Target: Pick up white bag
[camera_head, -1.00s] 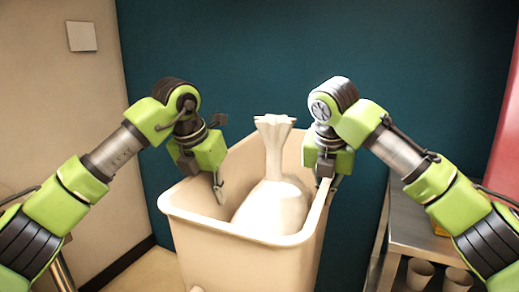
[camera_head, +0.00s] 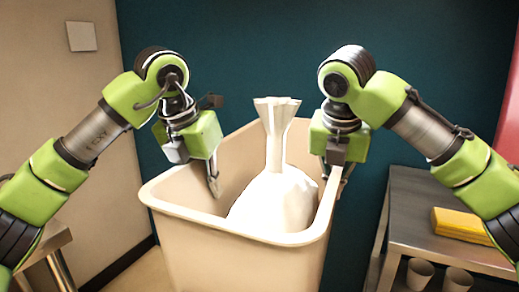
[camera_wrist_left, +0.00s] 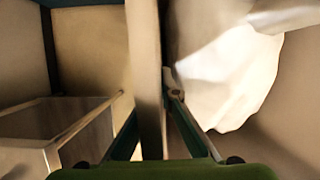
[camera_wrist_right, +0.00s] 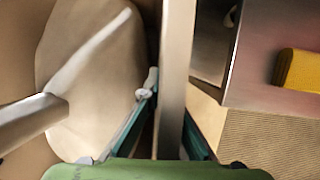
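The white bag (camera_head: 274,199), tied at a narrow neck with a flared top, sits upright inside a beige bin (camera_head: 235,262). My left gripper (camera_head: 213,185) is at the bin's left wall, a finger on each side of the wall (camera_wrist_left: 147,60), shut on it. The bag also shows in the left wrist view (camera_wrist_left: 225,75). My right gripper (camera_head: 338,180) is shut on the right wall (camera_wrist_right: 176,70) in the same way. In the right wrist view the bag (camera_wrist_right: 95,70) is left of that wall. Neither gripper touches the bag. The bin's bottom is hidden.
A metal table (camera_head: 405,205) stands at the right with a yellow block (camera_head: 460,223) on it and cups (camera_head: 420,273) on its lower shelf. Another metal table (camera_head: 50,242) is at the lower left. A dark teal wall (camera_head: 260,50) stands behind the bin.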

